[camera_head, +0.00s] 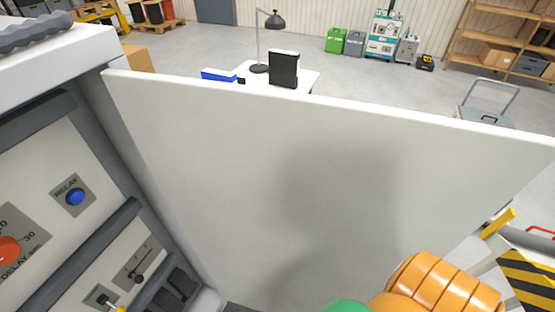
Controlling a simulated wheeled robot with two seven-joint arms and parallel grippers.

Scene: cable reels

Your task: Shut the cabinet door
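The cabinet door (250,180) is a large pale grey panel that stands wide open across the middle of the view. Its left edge meets the cabinet (60,50) at the left, whose front shows a blue relay button (75,197), an orange-red knob (8,250) and small levers. An orange, ribbed part with a green piece beside it shows at the bottom right, in front of the door; it looks like part of my arm. No gripper fingers show, and I cannot tell whether this part touches the door.
Behind the door are a white table (309,78) with a lamp (272,22), a grey cart (487,112) and wooden shelves (470,45) at the back right. A yellow-and-black striped object (528,280) stands at the lower right. Bare floor (390,85) lies beyond the door.

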